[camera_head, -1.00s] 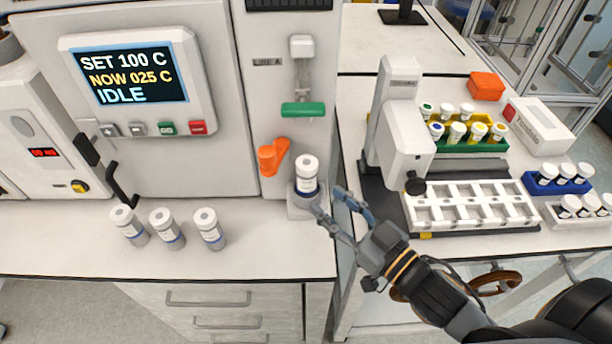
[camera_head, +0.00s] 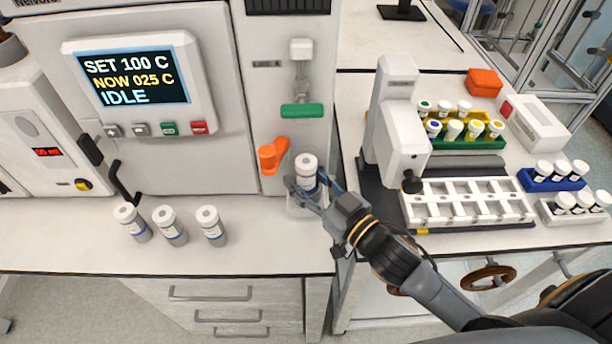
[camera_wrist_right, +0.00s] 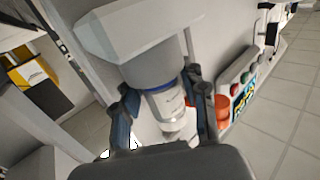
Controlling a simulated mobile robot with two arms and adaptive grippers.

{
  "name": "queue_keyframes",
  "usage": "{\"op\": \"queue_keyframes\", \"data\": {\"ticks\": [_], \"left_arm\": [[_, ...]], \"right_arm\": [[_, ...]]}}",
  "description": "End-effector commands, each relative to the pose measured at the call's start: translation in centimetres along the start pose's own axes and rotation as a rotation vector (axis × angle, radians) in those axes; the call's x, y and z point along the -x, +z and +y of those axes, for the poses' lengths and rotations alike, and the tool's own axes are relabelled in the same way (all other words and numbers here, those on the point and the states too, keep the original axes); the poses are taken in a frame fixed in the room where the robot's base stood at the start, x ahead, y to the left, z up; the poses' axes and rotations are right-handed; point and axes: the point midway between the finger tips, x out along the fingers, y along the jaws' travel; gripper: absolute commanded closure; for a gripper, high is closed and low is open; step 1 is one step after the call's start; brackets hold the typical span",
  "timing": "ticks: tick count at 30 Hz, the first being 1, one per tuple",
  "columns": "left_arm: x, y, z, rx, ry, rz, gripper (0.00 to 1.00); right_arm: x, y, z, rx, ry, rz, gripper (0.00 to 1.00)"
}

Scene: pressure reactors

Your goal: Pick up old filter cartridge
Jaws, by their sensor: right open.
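The old filter cartridge (camera_head: 306,168) is a white cylinder with a grey-ringed top and a blue band. My right gripper (camera_head: 307,186) is open, with one finger on each side of the cartridge. In the right wrist view the cartridge (camera_wrist_right: 165,105) shows between the two open fingers (camera_wrist_right: 163,105); I cannot tell whether they touch it. My left gripper is not in view.
Several similar cylinders, including one grey-white cartridge (camera_head: 211,225), stand on the bench at left. A white device (camera_head: 398,130) and a white rack (camera_head: 470,203) stand to the right.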

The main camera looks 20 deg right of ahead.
Motion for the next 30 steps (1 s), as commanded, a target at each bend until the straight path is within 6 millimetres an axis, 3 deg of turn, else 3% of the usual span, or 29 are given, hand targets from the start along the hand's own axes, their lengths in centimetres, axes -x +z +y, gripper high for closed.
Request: {"op": "queue_keyframes", "data": {"ticks": [2, 9, 20, 27, 30], "left_arm": [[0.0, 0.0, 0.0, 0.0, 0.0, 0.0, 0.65], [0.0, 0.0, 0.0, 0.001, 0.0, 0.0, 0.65], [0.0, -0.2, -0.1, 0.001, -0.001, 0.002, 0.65], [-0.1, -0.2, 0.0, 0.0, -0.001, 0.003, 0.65], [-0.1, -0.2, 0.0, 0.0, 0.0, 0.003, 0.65]], "right_arm": [[0.0, 0.0, 0.0, 0.0, 0.0, 0.0, 0.57], [0.0, 0.0, 0.0, 0.0, 0.0, 0.0, 1.0], [0.0, -0.5, 0.0, 0.001, -0.001, 0.004, 1.0], [0.0, -3.1, 0.0, 0.003, -0.002, 0.007, 1.0], [0.8, -4.6, -0.9, -0.001, -0.003, 0.006, 1.0]]}}
